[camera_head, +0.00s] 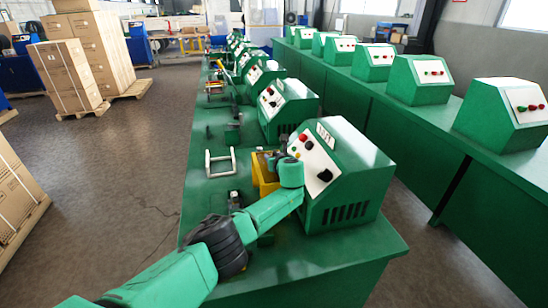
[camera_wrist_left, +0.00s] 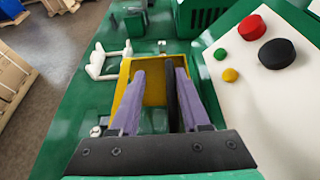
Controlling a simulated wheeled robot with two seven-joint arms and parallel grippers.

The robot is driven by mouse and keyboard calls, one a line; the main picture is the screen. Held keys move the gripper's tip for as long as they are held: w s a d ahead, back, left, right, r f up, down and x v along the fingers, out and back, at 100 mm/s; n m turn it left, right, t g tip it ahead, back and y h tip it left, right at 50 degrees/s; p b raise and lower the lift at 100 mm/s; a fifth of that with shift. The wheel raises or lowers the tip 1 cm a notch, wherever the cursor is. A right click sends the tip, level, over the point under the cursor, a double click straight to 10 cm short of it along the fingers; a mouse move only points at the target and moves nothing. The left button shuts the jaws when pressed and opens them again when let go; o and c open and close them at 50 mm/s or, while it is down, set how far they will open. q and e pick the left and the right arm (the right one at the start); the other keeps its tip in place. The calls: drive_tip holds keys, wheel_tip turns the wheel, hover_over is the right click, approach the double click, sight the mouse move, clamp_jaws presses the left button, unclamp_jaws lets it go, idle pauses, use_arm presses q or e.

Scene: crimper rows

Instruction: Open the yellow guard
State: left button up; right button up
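The yellow guard (camera_head: 262,178) is on the front of the nearest green machine, partly hidden behind my left arm. In the left wrist view the guard (camera_wrist_left: 154,92) is a yellow box-like frame, straight ahead of and around my fingers. My left gripper (camera_head: 278,160) is at the guard. In the left wrist view its two purple fingers (camera_wrist_left: 161,74) are spread apart with a gap between them, and nothing is visibly held. A dark upright part shows beside the right finger. I cannot tell whether the fingertips touch the guard. My right gripper is in neither view.
The machine's white sloped panel (camera_head: 316,166), with a red button (camera_wrist_left: 251,28) and a black knob (camera_wrist_left: 277,53), stands close on the right. A white handle-like frame (camera_head: 220,163) is left of the guard on the green bench (camera_head: 205,197). More machines stand behind.

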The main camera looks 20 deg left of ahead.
use_arm(q)
drive_tip(key=shift+p+v, duration=0.85)
drive_tip(key=shift+p, duration=0.05)
drive_tip(key=p+v, duration=0.1)
drive_tip(key=v, duration=0.3)
drive_tip(key=shift+r, duration=0.1)
drive_tip(key=v, duration=0.9)
drive_tip(key=shift+c, duration=0.3)
